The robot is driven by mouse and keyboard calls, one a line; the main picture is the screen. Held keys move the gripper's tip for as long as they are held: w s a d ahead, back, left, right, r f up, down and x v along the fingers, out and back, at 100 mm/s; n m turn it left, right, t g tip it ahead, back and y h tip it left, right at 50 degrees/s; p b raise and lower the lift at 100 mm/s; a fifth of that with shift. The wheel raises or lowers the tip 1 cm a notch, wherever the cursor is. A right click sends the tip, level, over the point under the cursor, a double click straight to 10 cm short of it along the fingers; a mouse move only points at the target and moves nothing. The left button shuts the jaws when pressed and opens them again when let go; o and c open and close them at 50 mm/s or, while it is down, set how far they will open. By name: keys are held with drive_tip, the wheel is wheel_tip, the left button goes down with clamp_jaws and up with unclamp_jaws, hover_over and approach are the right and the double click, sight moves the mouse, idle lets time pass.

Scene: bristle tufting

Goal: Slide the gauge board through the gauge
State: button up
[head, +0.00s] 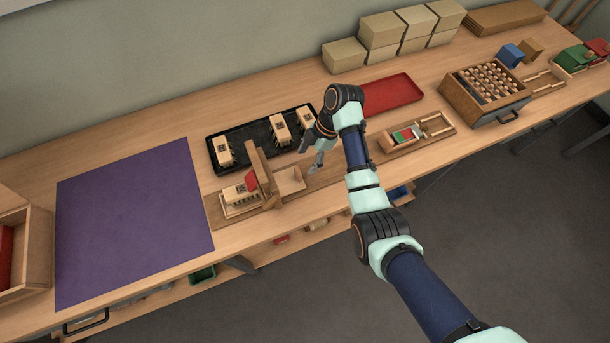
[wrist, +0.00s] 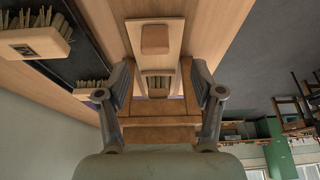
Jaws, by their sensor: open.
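The gauge (head: 256,168) is an upright brown wooden frame on a wooden base near the bench's front edge. A pale board, which I take to be the gauge board (head: 242,208), lies low at its left and carries a bristled block with a red piece (head: 252,181) above it.
A black tray (head: 213,143) with several bristled blocks stands behind the gauge. A purple mat (head: 130,220) lies clear at left. A red tray (head: 392,94), a small wooden tray (head: 405,148) and a brown crate (head: 463,104) are to the right.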

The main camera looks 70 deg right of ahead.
sight(298, 170)
drive_tip(key=x, duration=0.2)
drive_tip(key=b+x, duration=0.1)
drive_tip(key=x, duration=0.2)
drive_tip(key=w+x, duration=0.1)
drive_tip(key=x, duration=0.1)
drive_tip(key=shift+f+b, duration=0.3)
drive_tip(key=shift+b, duration=0.05)
clamp_jaws()
